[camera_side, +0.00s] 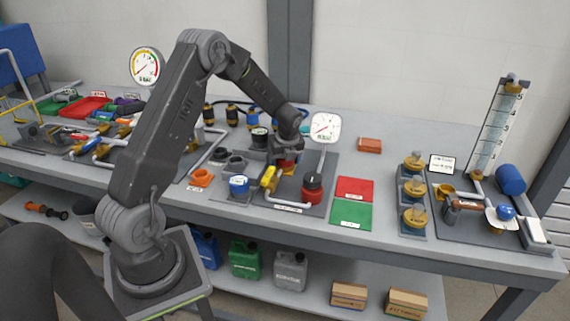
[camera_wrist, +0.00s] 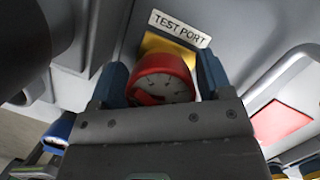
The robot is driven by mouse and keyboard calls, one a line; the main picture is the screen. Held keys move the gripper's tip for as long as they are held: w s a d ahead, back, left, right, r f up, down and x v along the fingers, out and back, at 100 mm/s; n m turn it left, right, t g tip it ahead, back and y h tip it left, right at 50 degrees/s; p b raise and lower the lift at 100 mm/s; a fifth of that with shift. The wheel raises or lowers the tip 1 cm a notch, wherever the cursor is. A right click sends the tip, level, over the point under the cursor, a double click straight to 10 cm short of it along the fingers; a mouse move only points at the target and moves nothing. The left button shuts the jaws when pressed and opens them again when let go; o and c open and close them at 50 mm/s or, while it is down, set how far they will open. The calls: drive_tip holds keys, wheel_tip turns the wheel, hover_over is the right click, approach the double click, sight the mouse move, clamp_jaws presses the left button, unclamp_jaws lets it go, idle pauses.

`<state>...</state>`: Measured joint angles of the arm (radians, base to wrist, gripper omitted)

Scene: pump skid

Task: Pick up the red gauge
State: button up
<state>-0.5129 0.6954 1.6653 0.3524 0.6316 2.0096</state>
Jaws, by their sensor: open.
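The red gauge (camera_wrist: 160,68), a red round body with a pale dial, sits at a yellow test port (camera_wrist: 170,45) labelled "TEST PORT" in the wrist view. My gripper (camera_wrist: 160,82) has its two blue fingers on either side of the gauge. The gripper body hides the gauge's lower part, and I cannot tell whether a finger touches it. In the side view my gripper (camera_side: 286,155) is low over the skid, and a small red part, likely the gauge (camera_side: 287,167), shows just beneath it.
A red-and-black part (camera_side: 312,188) and a yellow-handled valve (camera_side: 269,177) stand close by. A large white dial (camera_side: 325,128) rises behind. Red (camera_side: 355,189) and green (camera_side: 351,214) pads lie to the right. Brass fittings (camera_side: 414,190) stand farther right.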

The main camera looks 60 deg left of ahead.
drive_tip(key=c, duration=0.9)
drive_tip(key=shift+o, duration=0.2)
wheel_tip(320, 180, up, 18)
drive_tip(key=shift+r, duration=0.1)
